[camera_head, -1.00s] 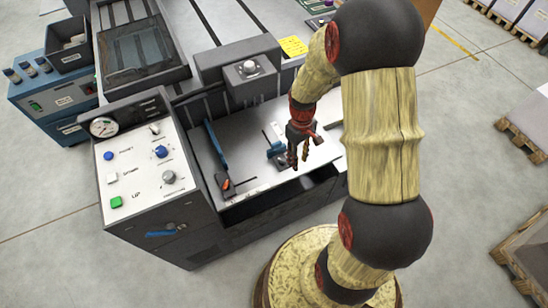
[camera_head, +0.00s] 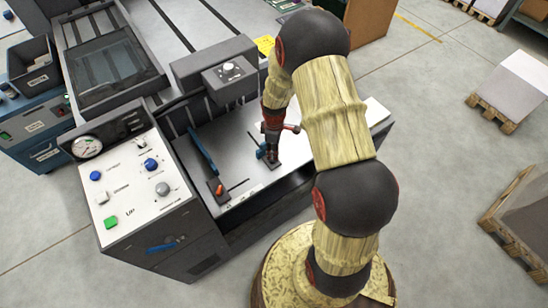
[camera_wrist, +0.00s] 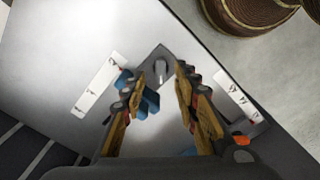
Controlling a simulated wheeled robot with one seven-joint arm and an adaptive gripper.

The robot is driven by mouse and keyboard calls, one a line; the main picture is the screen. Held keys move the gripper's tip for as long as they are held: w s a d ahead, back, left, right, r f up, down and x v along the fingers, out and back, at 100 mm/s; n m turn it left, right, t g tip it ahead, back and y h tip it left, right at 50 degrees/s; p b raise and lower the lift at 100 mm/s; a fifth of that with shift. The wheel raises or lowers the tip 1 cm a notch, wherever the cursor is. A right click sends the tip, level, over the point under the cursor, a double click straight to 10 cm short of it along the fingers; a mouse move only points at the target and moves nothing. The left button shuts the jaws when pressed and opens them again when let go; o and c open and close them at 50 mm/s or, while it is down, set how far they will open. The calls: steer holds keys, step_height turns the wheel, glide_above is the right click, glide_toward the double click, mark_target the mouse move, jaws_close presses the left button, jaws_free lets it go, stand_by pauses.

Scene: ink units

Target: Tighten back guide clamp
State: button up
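The likely back guide clamp is a small grey knob or lever (camera_wrist: 161,73) on a dark plate, seen in the wrist view. A blue guide piece (camera_wrist: 148,101) lies beside it, partly behind my left finger. My gripper (camera_wrist: 159,76) is open, with its two fingers on either side of the knob and a gap visible around it. In the head view my gripper (camera_head: 271,157) points down at the dark plate (camera_head: 270,165) beside the blue piece (camera_head: 261,151). The knob is hidden there by my fingers. I cannot tell whether the fingers touch anything.
A long blue guide (camera_head: 203,156) with an orange lever (camera_head: 219,189) lies to the left on the pale machine table (camera_head: 236,150). A control panel (camera_head: 130,185) with buttons and a gauge stands further left. A dark box with a white knob (camera_head: 228,74) overhangs the table behind.

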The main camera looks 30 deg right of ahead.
step_height(320, 180, down, 4)
steer(key=shift+f+b, duration=0.2)
steer(key=shift+b, duration=0.35)
steer(key=shift+c, duration=0.7)
jaws_close()
